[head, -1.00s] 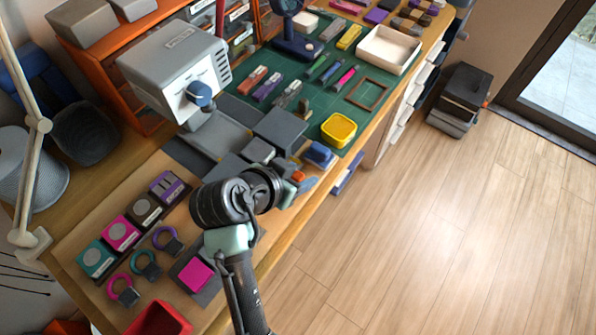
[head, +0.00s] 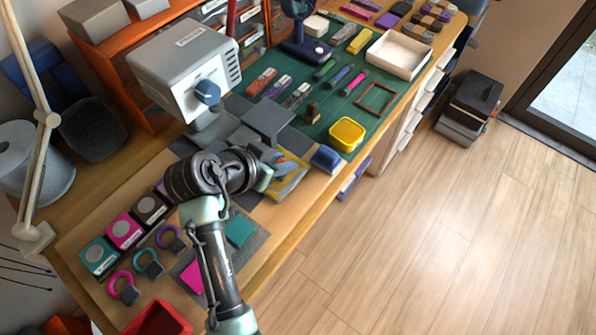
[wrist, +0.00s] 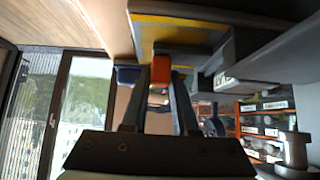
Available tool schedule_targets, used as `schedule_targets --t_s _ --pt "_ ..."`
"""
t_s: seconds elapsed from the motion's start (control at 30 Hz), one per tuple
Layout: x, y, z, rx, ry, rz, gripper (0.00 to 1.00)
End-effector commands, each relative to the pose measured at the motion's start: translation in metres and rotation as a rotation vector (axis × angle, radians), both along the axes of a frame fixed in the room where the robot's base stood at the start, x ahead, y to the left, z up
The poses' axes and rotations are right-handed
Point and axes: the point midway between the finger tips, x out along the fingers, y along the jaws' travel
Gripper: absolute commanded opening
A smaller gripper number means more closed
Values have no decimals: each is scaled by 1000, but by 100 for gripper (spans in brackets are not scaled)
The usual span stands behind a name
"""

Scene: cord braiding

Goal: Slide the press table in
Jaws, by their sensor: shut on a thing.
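The grey press (head: 185,65) with its blue knob stands at the back left of the bench. In front of it are its grey base and a raised dark grey slab (head: 268,120); a yellow-edged plate (head: 292,184) shows beside my gripper (head: 275,170). I cannot tell exactly which of these parts make up the press table. In the wrist view my gripper (wrist: 160,88) is shut on an orange handle (wrist: 160,69), just below the yellow-edged plate (wrist: 185,22). My wrist hides part of the press front in the head view.
Coloured rings, labelled blocks and a red bin (head: 158,318) fill the front left. A teal square (head: 239,231) lies on a dark mat.

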Motion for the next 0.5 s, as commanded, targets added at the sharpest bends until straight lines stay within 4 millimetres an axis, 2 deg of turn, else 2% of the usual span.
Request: schedule_targets --t_s 0.3,0.5 --pt "30 42 -3 2 2 2 0" --pt "38 54 -1 0 1 1 0"
